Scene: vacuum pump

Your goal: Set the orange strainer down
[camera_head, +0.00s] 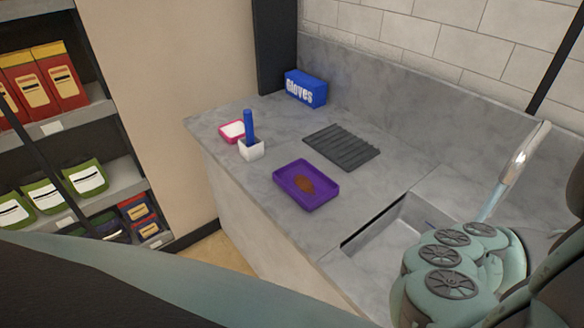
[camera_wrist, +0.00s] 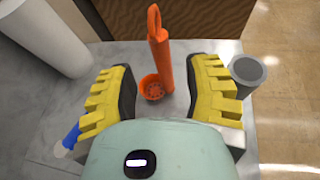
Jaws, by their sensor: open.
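The orange strainer (camera_wrist: 165,62) shows in the wrist view, with its long looped handle toward the top and its small perforated bowl (camera_wrist: 153,88) below. It appears to be on or just above a grey surface; the exact contact cannot be told. My gripper (camera_wrist: 161,82) is open, with one yellow-backed finger on each side of the strainer. A gap shows on the left, and the right finger is close to the handle. The strainer and my gripper do not show in the head view.
In the wrist view, a grey cup (camera_wrist: 248,71) stands close beside the right finger, and a white cylinder (camera_wrist: 45,35) stands at upper left. In the head view, a purple tray (camera_head: 283,182), black ribbed mat (camera_head: 342,146) and blue gloves box (camera_head: 305,88) sit on the counter.

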